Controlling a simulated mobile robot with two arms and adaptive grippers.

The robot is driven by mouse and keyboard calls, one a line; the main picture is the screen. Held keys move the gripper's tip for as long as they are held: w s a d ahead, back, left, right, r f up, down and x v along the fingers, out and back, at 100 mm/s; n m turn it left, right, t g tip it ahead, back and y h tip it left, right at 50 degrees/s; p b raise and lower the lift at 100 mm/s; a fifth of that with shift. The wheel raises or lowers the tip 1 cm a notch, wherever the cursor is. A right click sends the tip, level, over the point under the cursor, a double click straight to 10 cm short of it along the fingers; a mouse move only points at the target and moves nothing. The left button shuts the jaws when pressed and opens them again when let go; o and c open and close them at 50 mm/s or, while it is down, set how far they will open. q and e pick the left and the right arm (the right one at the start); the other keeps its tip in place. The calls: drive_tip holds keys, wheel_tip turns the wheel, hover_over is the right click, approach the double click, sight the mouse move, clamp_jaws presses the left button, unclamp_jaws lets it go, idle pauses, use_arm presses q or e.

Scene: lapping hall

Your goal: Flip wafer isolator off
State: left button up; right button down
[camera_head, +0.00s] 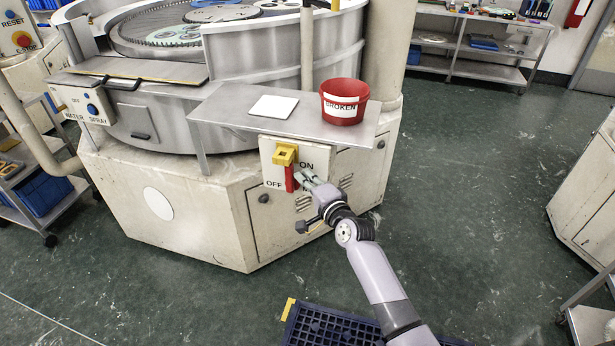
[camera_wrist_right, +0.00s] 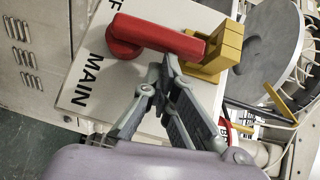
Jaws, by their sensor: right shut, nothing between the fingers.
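The wafer isolator is a white panel (camera_head: 268,158) on the front of the machine, marked ON, OFF and, in the wrist view, MAIN. Its red handle (camera_head: 290,179) stands upright, the upper end at a yellow bracket (camera_head: 285,152). In the wrist view the red handle (camera_wrist_right: 160,38) runs from a round hub at left to the yellow bracket (camera_wrist_right: 224,50). My right gripper (camera_head: 303,175) is shut and empty, just right of the handle. In the wrist view its fingertips (camera_wrist_right: 168,62) are close beside the handle; I cannot tell whether they touch. My left gripper is not in view.
A steel shelf (camera_head: 235,118) juts out above the panel, carrying a red bucket (camera_head: 344,111) marked BROKEN and a white sheet (camera_head: 274,106). A dark blue grate (camera_head: 320,328) lies on the floor in front. The floor at right is open up to a cabinet (camera_head: 590,195).

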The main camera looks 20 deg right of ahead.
sight(288, 172)
drive_tip(key=shift+n+g, duration=0.5)
drive_tip(key=shift+n, duration=0.1)
drive_tip(key=shift+w+a+r+p, duration=0.4)
drive_tip(key=shift+a+p, duration=0.3)
drive_tip(key=shift+p, duration=0.35)
drive_tip(key=shift+w+a+r+p, duration=0.15)
drive_tip(key=shift+w+a+p, duration=0.45)
drive_tip(key=shift+p, duration=0.45)
drive_tip(key=shift+w+a+r+p, duration=0.35)
drive_tip(key=shift+a+p, duration=0.45)
drive_tip(key=shift+p, duration=0.25)
drive_tip(key=shift+w, duration=0.1)
drive_tip(key=v, duration=1.2)
drive_tip(key=shift+a, duration=0.25)
drive_tip(key=shift+d+f, duration=0.1)
